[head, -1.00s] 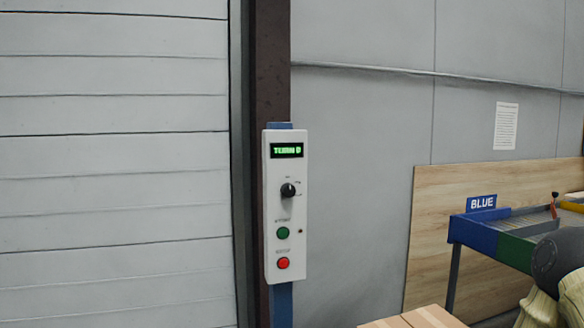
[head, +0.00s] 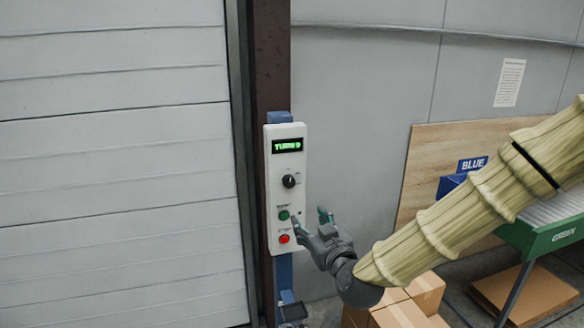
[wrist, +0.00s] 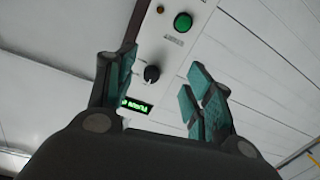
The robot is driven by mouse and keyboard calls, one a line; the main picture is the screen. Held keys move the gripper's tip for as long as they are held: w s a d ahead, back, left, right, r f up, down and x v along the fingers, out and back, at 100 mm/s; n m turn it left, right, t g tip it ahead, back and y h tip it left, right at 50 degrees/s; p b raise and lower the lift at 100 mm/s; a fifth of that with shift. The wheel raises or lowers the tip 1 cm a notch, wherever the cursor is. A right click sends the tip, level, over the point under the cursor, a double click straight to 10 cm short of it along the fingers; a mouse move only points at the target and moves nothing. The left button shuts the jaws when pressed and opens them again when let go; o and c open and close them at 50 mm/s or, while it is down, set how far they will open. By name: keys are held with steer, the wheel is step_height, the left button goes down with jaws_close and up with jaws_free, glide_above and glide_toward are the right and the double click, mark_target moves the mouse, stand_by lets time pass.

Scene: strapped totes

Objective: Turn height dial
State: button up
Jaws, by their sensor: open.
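The height dial (head: 289,181) is a black round knob on a white control panel (head: 271,222), below a small display with green lettering (head: 287,145). In the wrist view the dial (wrist: 152,73) lies between my two open fingers, beyond their tips, with the display (wrist: 135,105) nearby. My gripper (head: 308,217) is open and empty. In the head view it is in front of the panel's lower right part, lower than the dial. No contact with the dial shows. The gripper also fills the lower part of the wrist view (wrist: 158,78).
Below the dial are a green button (head: 283,215) and a red button (head: 284,239). The panel is on a blue post beside a dark column (head: 272,60) and a slatted door (head: 110,150). Cardboard boxes (head: 426,290) and a green-sided table (head: 555,238) stand to the right.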

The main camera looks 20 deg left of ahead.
glide_toward(291, 184)
steer(key=s+d+f, duration=0.1)
steer(key=shift+t, duration=0.3)
steer(key=p+x, duration=0.1)
steer(key=x, duration=0.2)
steer(key=p+x, duration=0.2)
steer(key=x, duration=0.1)
steer(key=p+x, duration=0.1)
steer(key=x, duration=0.2)
steer(key=shift+s+a+r, duration=0.15)
steer(key=shift+r, duration=0.25)
steer(key=shift+p+x, duration=0.3)
steer(key=shift+x, duration=0.5)
steer(key=shift+f, duration=0.1)
steer(key=c, duration=1)
